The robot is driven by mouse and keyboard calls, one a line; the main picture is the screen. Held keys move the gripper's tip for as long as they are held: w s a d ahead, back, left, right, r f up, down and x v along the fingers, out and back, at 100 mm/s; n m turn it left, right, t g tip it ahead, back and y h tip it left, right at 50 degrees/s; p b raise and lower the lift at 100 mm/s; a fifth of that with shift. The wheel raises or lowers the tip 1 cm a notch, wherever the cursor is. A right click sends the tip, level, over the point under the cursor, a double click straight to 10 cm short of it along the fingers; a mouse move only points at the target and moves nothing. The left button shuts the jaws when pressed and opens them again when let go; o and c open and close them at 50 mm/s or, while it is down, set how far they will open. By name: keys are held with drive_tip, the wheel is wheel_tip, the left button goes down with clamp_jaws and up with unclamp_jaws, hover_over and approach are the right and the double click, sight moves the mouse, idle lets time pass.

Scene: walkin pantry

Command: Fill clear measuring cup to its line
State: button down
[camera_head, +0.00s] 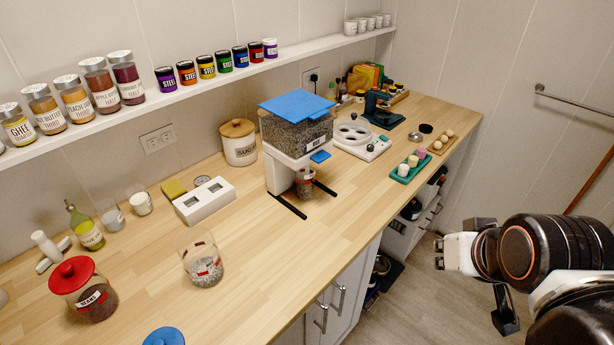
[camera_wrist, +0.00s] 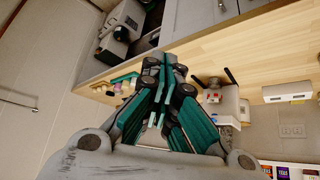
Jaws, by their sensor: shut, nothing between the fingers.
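A clear cup (camera_head: 305,183) with a red mark stands under the spout of a dispenser (camera_head: 296,135) with a blue lid. Dark grains show in the cup; their level against a line is too small to tell. The dispenser's clear hopper holds dark grains, and a blue lever (camera_head: 320,156) sticks out at its front. A second clear cup (camera_head: 202,262) with a red mark stands nearer on the counter, partly filled with greyish grains. My gripper (camera_wrist: 171,66) is shut and empty in the wrist view, off the counter's front edge and apart from both cups.
The wooden counter (camera_head: 250,235) has free room between the near cup and the dispenser. A red-lidded jar (camera_head: 82,290) and a white block with two openings (camera_head: 204,201) stand left. A green tray (camera_head: 411,167) and a white device (camera_head: 361,138) stand right. Jars line the shelf.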

drive_tip(key=n+t+y+p, duration=0.2)
drive_tip(key=n+y+p, duration=0.2)
drive_tip(key=n+y, duration=0.65)
approach(316, 145)
drive_tip(key=s+d+r, duration=0.3)
drive_tip(key=d+r, duration=0.1)
drive_tip(key=shift+w+a+f+y, duration=0.1)
drive_tip(key=shift+w+a+y, duration=0.15)
drive_tip(key=shift+w+y, duration=0.4)
drive_tip(key=shift+s, duration=0.15)
drive_tip(key=b+x, duration=0.2)
drive_tip(key=x, duration=0.8)
drive_tip(key=shift+a, duration=0.15)
wheel_tip(316, 145, down, 3)
drive_tip(key=shift+r+b, duration=0.25)
drive_tip(key=shift+b, duration=0.4)
drive_tip(key=shift+f, duration=0.65)
